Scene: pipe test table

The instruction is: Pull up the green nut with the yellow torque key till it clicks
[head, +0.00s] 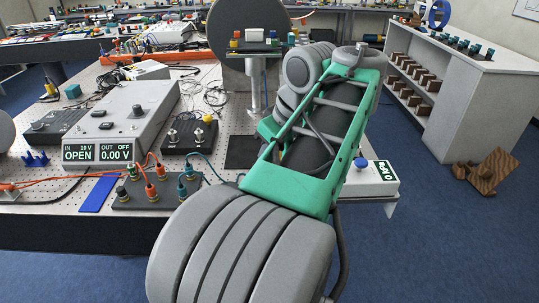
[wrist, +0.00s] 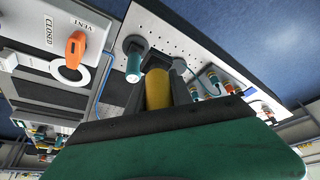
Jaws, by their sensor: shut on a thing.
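In the wrist view my gripper (wrist: 158,88) has its dark fingers shut on a yellow cylinder, seemingly the yellow torque key (wrist: 158,92). Its far end is hard to see, and I cannot tell whether it sits on a nut. A teal-green fitting (wrist: 133,66) with a pale end stands just left of the fingers, apart from the key. Smaller teal fittings (wrist: 213,78) show to the right. I cannot tell which is the green nut. In the head view my own arm hides the gripper and the key.
A panel with an orange handle (wrist: 75,46), marked VENT and CLOSED, is at left in the wrist view. In the head view, a grey meter box (head: 125,118) reading OPEN and 0.00 V and a terminal block (head: 150,195) with wires stand left of my arm. A white shelf (head: 450,85) is at right.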

